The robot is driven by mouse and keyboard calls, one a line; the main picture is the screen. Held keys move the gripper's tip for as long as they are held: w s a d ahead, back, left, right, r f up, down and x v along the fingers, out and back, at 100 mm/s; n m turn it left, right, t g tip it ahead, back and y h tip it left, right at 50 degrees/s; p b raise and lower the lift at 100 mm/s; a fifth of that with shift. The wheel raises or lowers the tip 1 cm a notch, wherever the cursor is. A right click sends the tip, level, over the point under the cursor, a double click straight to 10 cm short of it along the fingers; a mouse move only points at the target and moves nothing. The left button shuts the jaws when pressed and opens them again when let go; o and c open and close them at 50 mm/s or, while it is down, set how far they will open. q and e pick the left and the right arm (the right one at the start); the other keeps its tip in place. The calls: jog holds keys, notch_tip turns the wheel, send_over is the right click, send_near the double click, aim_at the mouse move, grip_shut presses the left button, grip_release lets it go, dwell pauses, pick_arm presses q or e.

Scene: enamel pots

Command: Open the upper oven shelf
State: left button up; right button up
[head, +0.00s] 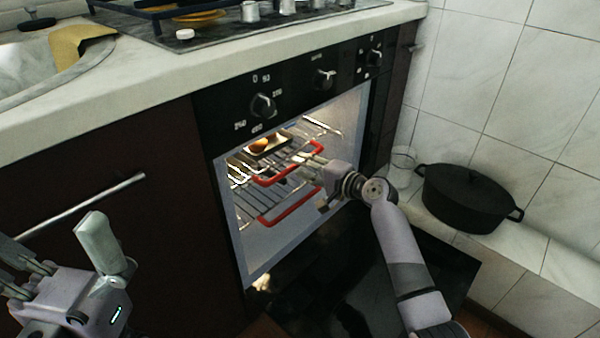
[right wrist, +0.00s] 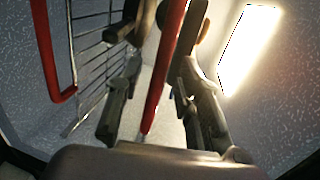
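The oven (head: 235,230) is open, with its door lowered (head: 400,280). Inside are two wire shelves with red front handles. The upper shelf (head: 320,133) carries a small tray with round brown food (head: 262,145). Its red handle (head: 272,180) also shows between my fingers in the right wrist view (right wrist: 153,105). The lower shelf's red handle (head: 295,207) hangs below. My right gripper (head: 305,163) has its fingers on both sides of the upper handle; whether they press on it is unclear. My left gripper (head: 60,245) is open and empty at lower left, away from the oven.
A black lidded pot (head: 470,197) and a clear glass (head: 402,167) stand on the tiled ledge at right, near my right arm. Oven knobs (head: 263,105) and the countertop (head: 130,80) are above. A cabinet handle (head: 85,203) is near my left gripper.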

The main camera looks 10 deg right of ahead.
jog(key=shift+x, duration=0.85)
jog(key=shift+c, duration=0.3)
grip_shut()
